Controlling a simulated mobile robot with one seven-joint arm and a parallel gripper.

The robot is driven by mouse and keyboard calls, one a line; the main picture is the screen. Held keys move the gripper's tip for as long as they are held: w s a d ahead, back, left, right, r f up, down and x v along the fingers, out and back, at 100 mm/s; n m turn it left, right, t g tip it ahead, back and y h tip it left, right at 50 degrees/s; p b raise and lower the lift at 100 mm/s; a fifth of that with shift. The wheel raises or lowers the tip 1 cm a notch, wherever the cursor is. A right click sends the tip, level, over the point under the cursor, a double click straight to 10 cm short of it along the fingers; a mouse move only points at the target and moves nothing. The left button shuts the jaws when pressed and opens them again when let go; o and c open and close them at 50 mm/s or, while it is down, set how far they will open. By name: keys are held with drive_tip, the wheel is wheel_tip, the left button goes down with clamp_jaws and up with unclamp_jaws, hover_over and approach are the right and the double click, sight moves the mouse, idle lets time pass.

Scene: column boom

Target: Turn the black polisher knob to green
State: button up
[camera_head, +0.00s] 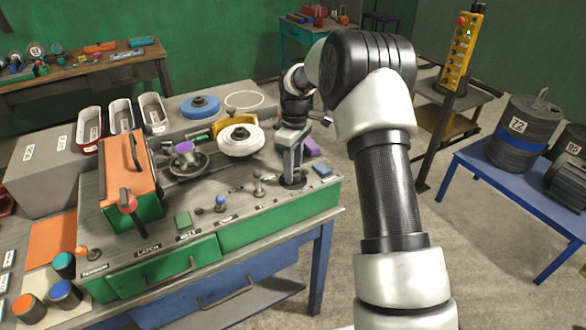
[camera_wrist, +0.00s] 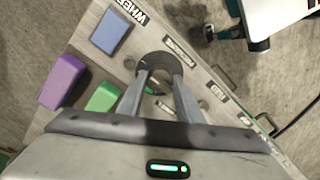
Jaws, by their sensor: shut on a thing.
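The black polisher knob (camera_wrist: 154,64) is a dark round shape at my fingertips in the wrist view, beside a white label that seems to read POLISHER (camera_wrist: 180,53). My gripper (camera_wrist: 162,76) points down and is shut on it, one finger on each side. In the head view my gripper (camera_head: 291,168) stands at the right end of the grey bench panel, over the dark round knob (camera_head: 293,183). The fingers cover part of the knob. I cannot tell which way it points or which colour it is at.
Close by lie a blue block (camera_wrist: 111,31), a purple block (camera_wrist: 62,82) and a green block (camera_wrist: 103,97). A white polishing wheel (camera_head: 239,141) and an orange-lidded box (camera_head: 129,170) stand farther left on the bench. A yellow control pendant (camera_head: 462,45) stands right.

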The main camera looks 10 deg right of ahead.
idle(0.3)
drive_tip(key=o, duration=1)
drive_tip(key=shift+r, duration=0.1)
drive_tip(key=r, duration=1.7)
drive_tip(key=shift+w+d+r, duration=0.15)
drive_tip(key=shift+w+d, duration=0.15)
drive_tip(key=shift+w, duration=0.05)
